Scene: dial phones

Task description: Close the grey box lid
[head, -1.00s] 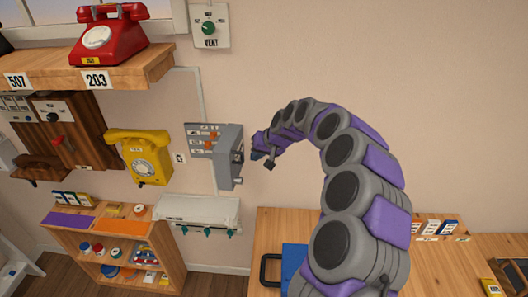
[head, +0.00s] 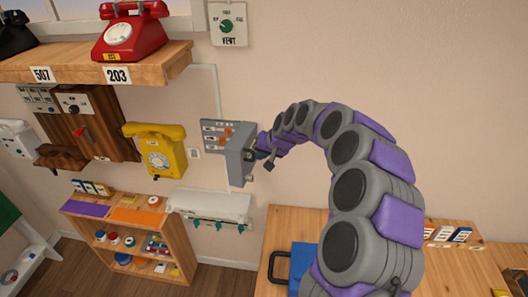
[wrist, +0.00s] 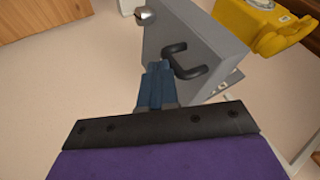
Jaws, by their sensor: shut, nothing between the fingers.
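The grey box (head: 211,126) hangs on the wall, with labelled rows and orange switches showing inside. Its grey lid (head: 238,169) stands open, swung out from the wall at the box's right side. In the wrist view the lid (wrist: 205,35) fills the top middle, with a black bar handle (wrist: 187,62) on its outer face. My gripper (head: 264,156) is at the lid's right, on the outer side. Its blue fingers (wrist: 156,75) are together and empty, just left of the handle. I cannot tell whether they touch the lid or the handle.
A yellow dial phone (head: 158,148) hangs left of the box. A shelf (head: 155,70) with a red phone (head: 130,38) is above left. A white rack (head: 210,206) is below the box. A wooden table (head: 290,222) stands lower right. Wall to the right is bare.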

